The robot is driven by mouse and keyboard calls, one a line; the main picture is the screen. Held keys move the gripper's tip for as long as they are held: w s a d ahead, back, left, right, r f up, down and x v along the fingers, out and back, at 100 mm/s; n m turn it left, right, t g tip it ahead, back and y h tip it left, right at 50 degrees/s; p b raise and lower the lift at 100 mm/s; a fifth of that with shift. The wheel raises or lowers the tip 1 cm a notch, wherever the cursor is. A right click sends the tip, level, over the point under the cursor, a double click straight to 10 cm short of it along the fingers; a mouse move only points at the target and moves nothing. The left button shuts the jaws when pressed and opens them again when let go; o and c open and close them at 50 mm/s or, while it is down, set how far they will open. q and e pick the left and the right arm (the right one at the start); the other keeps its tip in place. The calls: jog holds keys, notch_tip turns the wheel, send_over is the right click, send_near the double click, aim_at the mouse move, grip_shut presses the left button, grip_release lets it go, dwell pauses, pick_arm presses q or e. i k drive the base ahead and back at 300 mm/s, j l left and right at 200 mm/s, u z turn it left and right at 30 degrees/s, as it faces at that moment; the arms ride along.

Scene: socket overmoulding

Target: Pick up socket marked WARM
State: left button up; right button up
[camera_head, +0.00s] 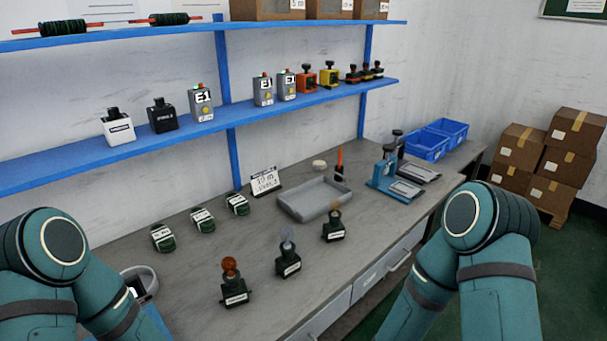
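Three dark labelled pieces with bulb-like tops stand near the bench's front edge: one with an orange top (234,287), one with a pale clear top (288,258), and one with a brownish top (333,227). Three dark green banded pieces lie behind them: left (162,238), middle (202,220) and right (237,204). Their labels are too small to read, so I cannot tell which is marked WARM. My arms show at the lower left and lower right. Neither gripper is in view.
A grey tray (287,204) sits mid-bench beside a small sign (265,182). A blue press-like device (381,176) stands behind right. Blue shelves (150,143) hold several labelled boxes. A pale round object (147,274) is partly hidden by my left arm.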

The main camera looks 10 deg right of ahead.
aim_at(334, 230)
jog(key=i+l, duration=0.25)
jog(key=l, duration=0.15)
jog(key=i+l, duration=0.2)
jog(key=l, duration=0.15)
jog(key=i+l, duration=0.25)
jog(key=l, duration=0.15)
jog(key=i+l+u, duration=0.1)
jog(key=i+l, duration=0.15)
jog(key=l, duration=0.1)
